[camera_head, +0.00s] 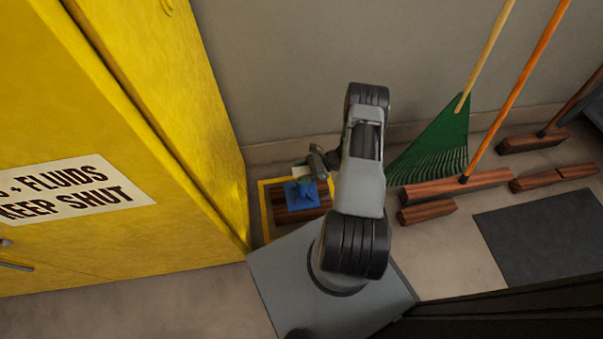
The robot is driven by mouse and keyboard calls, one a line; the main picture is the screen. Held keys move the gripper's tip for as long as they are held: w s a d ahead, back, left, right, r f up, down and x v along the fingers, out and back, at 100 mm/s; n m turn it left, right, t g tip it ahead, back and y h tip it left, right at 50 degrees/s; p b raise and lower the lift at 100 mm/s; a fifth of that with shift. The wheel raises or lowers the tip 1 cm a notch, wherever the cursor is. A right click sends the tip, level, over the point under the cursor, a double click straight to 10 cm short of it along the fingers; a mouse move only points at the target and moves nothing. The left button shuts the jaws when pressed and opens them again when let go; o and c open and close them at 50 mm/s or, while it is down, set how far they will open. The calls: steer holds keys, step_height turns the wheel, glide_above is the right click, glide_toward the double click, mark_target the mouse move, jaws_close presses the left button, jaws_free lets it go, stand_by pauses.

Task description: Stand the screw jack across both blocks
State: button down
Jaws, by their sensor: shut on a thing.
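The blue screw jack (302,193) is upright over dark brown wooden blocks (290,215), inside a yellow outline on the floor between the yellow cabinet and my arm. Its top end, a pale piece, is by my gripper (311,168). My gripper is shut on the jack near its top; its fingertips are small and partly hidden in this view. The blocks show as dark wood around the jack's base. I cannot tell the gap between the two blocks, or whether the base touches both.
A tall yellow cabinet (120,130) stands close on the left. The grey wall is behind. On the right are a green rake (440,145), brooms (455,187), loose wooden pieces (427,212) and a dark mat (545,236).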

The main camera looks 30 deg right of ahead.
mark_target(302, 187)
steer(key=f+b, duration=0.2)
steer(key=f, duration=0.1)
steer(key=shift+w+f, duration=0.15)
steer(key=shift+w, duration=0.25)
steer(key=shift+d+f, duration=0.1)
steer(key=shift+f, duration=0.1)
steer(key=shift+f+b, duration=0.65)
steer(key=shift+b, duration=0.25)
steer(key=shift+c, duration=0.9)
jaws_free()
